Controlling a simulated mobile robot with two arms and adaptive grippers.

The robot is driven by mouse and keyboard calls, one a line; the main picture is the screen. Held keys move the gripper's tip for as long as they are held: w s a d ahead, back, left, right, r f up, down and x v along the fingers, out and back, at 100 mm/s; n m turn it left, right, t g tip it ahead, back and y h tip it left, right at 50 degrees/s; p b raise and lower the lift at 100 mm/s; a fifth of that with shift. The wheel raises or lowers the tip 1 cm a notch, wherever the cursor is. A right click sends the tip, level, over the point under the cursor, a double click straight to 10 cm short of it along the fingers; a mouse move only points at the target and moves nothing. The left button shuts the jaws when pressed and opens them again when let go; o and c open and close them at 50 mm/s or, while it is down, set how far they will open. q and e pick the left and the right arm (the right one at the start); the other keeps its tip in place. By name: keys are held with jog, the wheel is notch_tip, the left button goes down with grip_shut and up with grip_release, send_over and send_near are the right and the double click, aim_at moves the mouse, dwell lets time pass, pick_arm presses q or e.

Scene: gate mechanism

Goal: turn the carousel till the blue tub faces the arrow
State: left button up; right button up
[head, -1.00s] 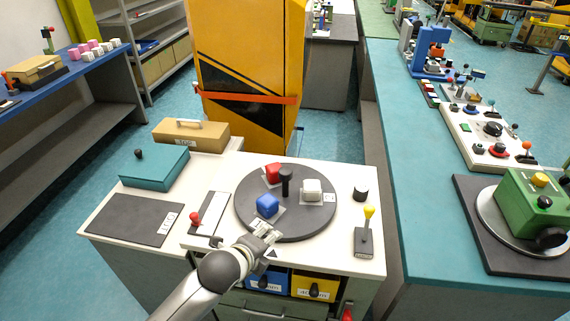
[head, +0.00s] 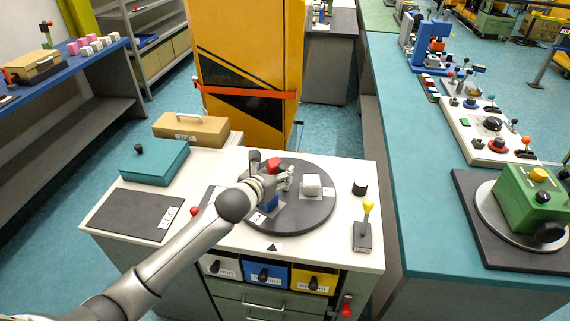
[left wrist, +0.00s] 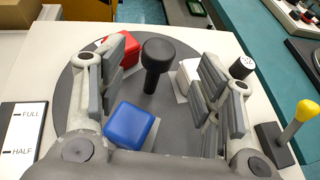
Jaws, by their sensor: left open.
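The carousel (head: 305,217) is a dark round disc on the white bench top. It carries a red tub (head: 273,164) at the back, a white tub (head: 312,185) at the right and a blue tub (head: 268,203) at the front left, partly hidden by my arm. A black arrow (head: 271,247) lies in front of the disc. A black knobbed post (left wrist: 156,62) rises near the disc's middle. My left gripper (head: 277,176) is open above the disc; in the left wrist view the post shows between its spread fingers, contact unclear. My right gripper is out of view.
A yellow-knobbed lever (head: 366,222) and a black cylinder (head: 360,188) stand right of the disc. A red-knobbed slider (head: 194,211) and a teal box (head: 154,163) are at the left. Drawers and small bins (head: 267,275) sit below the front edge.

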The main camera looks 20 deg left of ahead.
aim_at(285, 165)
pick_arm(q)
jog(key=shift+p+x, duration=0.45)
jog(key=shift+x, duration=3.45)
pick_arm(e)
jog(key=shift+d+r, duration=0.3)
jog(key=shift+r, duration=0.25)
pick_arm(q)
jog(key=shift+c, duration=0.4)
